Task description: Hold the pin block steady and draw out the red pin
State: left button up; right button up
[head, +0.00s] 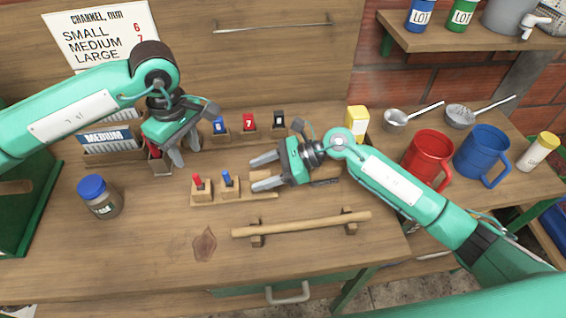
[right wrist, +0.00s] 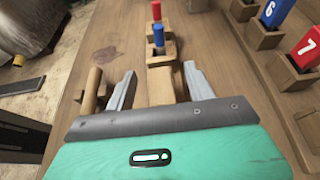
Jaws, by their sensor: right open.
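The pin block is a low wooden strip (head: 240,197) with small blocks on it. A red pin (head: 198,181) stands upright in the left block (head: 203,193), and a blue pin (head: 227,178) stands in the block beside it. The right wrist view also shows the red pin (right wrist: 156,10) and blue pin (right wrist: 158,36). My right gripper (head: 260,173) is open at the strip's right end. In the right wrist view, a bare wooden block (right wrist: 160,86) shows between its fingers, with gaps at both sides. My left gripper (head: 187,156) is open and empty, above and left of the red pin.
A wooden bar (head: 300,223) on two supports lies in front. Numbered pins (head: 249,122) stand in holders behind. A blue-lidded jar (head: 99,196) is at left. A yellow-topped box (head: 357,121), red mug (head: 427,157) and blue mug (head: 482,155) are at right. The front left table is clear.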

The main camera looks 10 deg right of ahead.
aim_at(195, 175)
jog(key=shift+x, duration=1.8)
jog(key=c, duration=1.1)
pick_arm(q)
jog(key=shift+o, duration=0.4)
pick_arm(e)
jog(key=shift+c, duration=0.2)
pick_arm(q)
jog(key=f, duration=0.1)
jog(key=f+n, duration=0.1)
jog(key=f, duration=0.1)
jog(key=w+f+n, duration=0.1)
jog(key=shift+f, duration=0.35)
jog(key=shift+s+a+f, duration=0.1)
jog(key=shift+s+f, duration=0.1)
jog(key=shift+f, duration=1.15)
jog(key=shift+s+a+f, duration=0.1)
jog(key=shift+s+f, duration=0.05)
jog(key=shift+f, duration=1.15)
